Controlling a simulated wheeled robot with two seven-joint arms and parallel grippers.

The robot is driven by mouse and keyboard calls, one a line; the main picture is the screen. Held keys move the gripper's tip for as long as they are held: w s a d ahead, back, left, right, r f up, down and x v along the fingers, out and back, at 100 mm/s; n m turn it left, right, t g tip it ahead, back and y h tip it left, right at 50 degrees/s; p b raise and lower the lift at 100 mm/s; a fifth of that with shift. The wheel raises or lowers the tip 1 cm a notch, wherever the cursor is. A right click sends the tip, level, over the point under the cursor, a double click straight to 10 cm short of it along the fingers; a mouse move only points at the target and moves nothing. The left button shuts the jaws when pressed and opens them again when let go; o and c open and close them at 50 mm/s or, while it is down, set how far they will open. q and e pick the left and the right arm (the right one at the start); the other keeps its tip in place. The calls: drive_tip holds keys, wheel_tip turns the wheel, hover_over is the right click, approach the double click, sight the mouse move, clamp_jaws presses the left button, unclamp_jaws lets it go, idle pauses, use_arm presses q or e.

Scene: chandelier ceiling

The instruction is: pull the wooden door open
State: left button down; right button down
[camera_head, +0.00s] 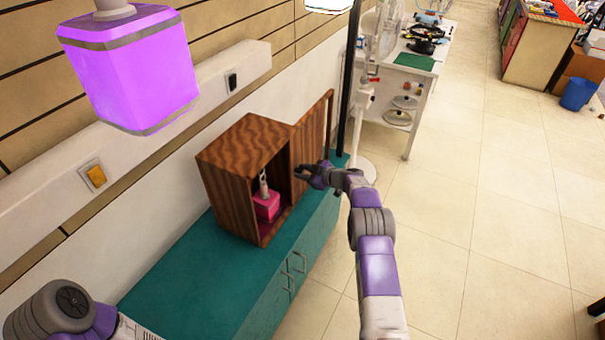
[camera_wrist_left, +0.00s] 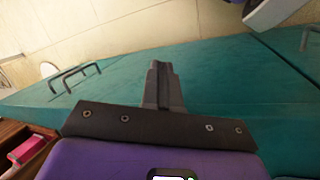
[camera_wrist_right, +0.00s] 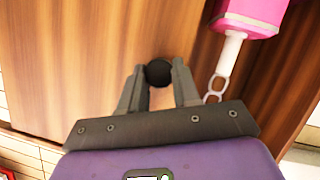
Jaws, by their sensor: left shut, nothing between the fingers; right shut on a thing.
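The wooden box cabinet (camera_head: 236,165) stands on a teal counter, its front open. Its wooden door (camera_head: 315,125) stands swung out at the box's far right side; it also fills much of the right wrist view (camera_wrist_right: 75,60). My right gripper (camera_head: 303,172) is in front of the opening, by the door. In the right wrist view it is shut on a round black knob (camera_wrist_right: 159,72), one finger on each side. A pink object (camera_head: 267,206) with a grey upper part sits inside the box. My left gripper (camera_wrist_left: 160,68) is shut and empty above the teal counter.
The teal counter (camera_head: 180,290) has drawer handles on its front. A purple lamp-like object (camera_head: 130,72) hangs at upper left. A dark pole (camera_head: 348,80), a white fan (camera_head: 380,35) and a white table (camera_head: 412,108) stand beyond the door. Tiled floor (camera_head: 480,230) at right is clear.

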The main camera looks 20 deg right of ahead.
drive_tip(key=c, duration=0.8)
unclamp_jaws()
drive_tip(key=p+v, duration=0.2)
drive_tip(key=v, duration=0.5)
drive_tip(key=shift+s+d, duration=0.2)
drive_tip(key=shift+s, duration=0.05)
